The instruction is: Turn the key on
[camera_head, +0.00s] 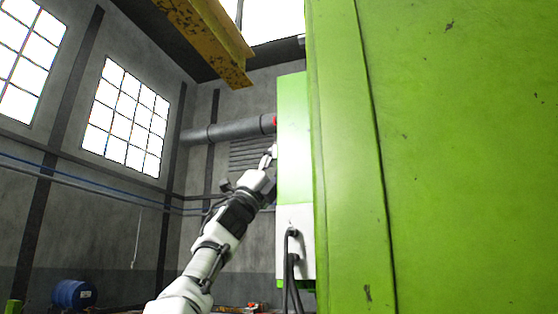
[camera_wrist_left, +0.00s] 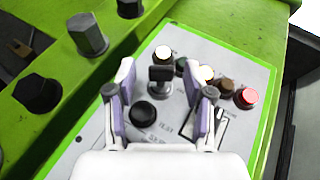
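The control panel (camera_wrist_left: 238,125) is a light grey plate with a green border, seen in the left wrist view. A dark key-like part (camera_wrist_left: 160,74) on a round metal base stands up from it. My left gripper (camera_wrist_left: 163,98) is open in front of the panel. Its two fingers stand on either side of the key-like part, with a visible gap on each side. In the head view my left gripper (camera_head: 269,157) is at the edge of the green cabinet (camera_head: 294,140); the panel face is hidden there. My right gripper is not in view.
The panel also carries a black knob (camera_wrist_left: 144,113), a red button (camera_wrist_left: 246,98), a brown button (camera_wrist_left: 227,86) and a lit white button (camera_wrist_left: 163,52). Large bolts (camera_wrist_left: 88,35) stand on the green frame. A large green wall (camera_head: 460,150) fills the head view's right side.

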